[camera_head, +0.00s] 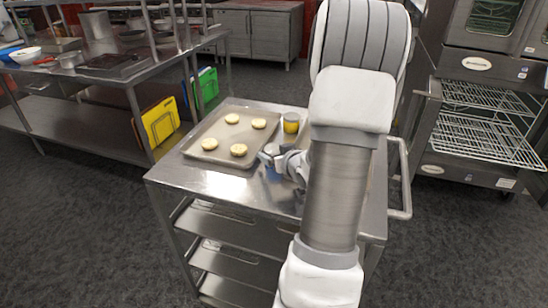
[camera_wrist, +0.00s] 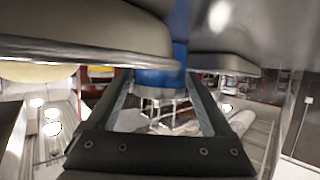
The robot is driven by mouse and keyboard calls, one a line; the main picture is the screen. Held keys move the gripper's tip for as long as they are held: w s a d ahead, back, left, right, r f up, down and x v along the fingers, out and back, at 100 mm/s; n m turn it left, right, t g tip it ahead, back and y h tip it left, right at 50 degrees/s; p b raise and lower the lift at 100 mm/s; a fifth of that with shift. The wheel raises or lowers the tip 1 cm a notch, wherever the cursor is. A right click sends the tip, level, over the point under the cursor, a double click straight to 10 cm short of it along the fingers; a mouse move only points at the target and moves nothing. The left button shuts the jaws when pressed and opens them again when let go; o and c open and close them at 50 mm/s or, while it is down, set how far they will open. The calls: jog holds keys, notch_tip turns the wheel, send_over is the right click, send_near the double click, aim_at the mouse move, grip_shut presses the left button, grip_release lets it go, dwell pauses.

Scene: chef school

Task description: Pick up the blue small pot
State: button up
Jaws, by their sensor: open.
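The blue small pot (camera_head: 272,173) is on the steel trolley top, just in front of the baking tray's near right corner. My gripper (camera_head: 279,160) is right at it and hides part of it. In the wrist view the blue small pot (camera_wrist: 178,35) shows upper middle, between and beyond the open fingers of my gripper (camera_wrist: 160,88). The jaws stand apart on either side of its blue surface. I cannot tell whether a finger touches it.
A baking tray (camera_head: 192,150) with several round pale pieces lies on the trolley (camera_head: 190,175). A yellow pot (camera_head: 291,123) stands behind my gripper. My arm covers the trolley's right side. An oven rack (camera_head: 490,125) is at right, a steel counter (camera_head: 120,75) at left.

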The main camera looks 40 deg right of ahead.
jog(key=shift+w+d+f, duration=0.1)
jog(key=shift+w, duration=0.2)
jog(key=c, duration=1.3)
